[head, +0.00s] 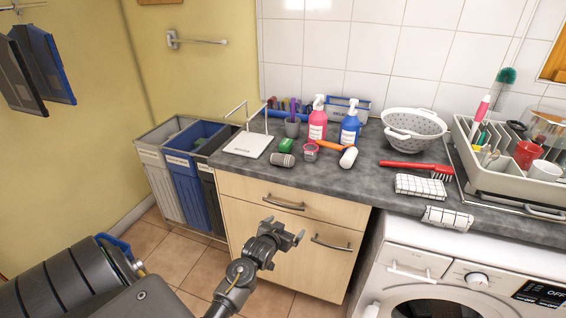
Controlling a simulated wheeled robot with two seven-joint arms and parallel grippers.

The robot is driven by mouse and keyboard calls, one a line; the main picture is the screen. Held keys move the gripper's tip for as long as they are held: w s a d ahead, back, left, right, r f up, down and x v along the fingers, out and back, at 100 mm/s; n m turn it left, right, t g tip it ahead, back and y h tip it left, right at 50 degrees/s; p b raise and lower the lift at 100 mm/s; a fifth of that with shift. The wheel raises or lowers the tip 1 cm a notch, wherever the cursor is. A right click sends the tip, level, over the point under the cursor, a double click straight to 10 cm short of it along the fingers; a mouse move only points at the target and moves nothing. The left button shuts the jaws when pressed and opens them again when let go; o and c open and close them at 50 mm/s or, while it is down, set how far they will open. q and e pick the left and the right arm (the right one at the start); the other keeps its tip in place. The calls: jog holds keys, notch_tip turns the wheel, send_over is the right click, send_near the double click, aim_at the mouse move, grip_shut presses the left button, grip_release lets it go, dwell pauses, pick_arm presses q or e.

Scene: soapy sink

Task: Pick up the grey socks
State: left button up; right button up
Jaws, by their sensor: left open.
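A small grey rolled bundle (283,160), which looks like the grey socks, lies on the dark worktop (325,185) near its front edge, left of centre. My left gripper (286,228) is open and empty. It is in front of the beige cabinet, below the worktop edge and apart from the bundle. The bundle is in plain view, with nothing over it. My right gripper is not in view.
A white stand (248,144), green block (285,145), small red-rimmed jar (310,152) and orange-handled white-headed tool (348,158) surround the bundle. Pink (317,122) and blue (350,126) bottles stand behind. Cabinet handles (283,201) jut out near my gripper.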

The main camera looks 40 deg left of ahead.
aim_at(281, 157)
pick_arm(q)
jog(key=w+a+r+n+t+y, duration=0.15)
jog(key=a+r, duration=0.25)
jog(key=r, duration=0.6)
jog(key=w+a+r+n+t+y, duration=0.15)
jog(key=a+r, duration=0.25)
jog(key=r, duration=0.6)
jog(key=shift+m+t+y, duration=0.3)
jog(key=shift+t, duration=0.1)
jog(key=x, duration=0.3)
jog(key=p+x, duration=0.1)
jog(key=x, duration=0.1)
jog(key=shift+w+d+f, duration=0.1)
jog(key=shift+w+f, duration=0.15)
jog(key=shift+w, duration=0.2)
jog(key=shift+w+r+p, duration=0.1)
jog(key=shift+w+p, duration=0.2)
jog(key=shift+p, duration=0.1)
jog(key=x, duration=0.3)
jog(key=shift+w+f+p, duration=0.25)
jog(key=shift+f+p, duration=0.05)
jog(key=shift+p, duration=0.1)
jog(key=shift+w+a+f, duration=0.1)
jog(key=shift+w+a, duration=0.25)
jog(key=shift+w, duration=0.15)
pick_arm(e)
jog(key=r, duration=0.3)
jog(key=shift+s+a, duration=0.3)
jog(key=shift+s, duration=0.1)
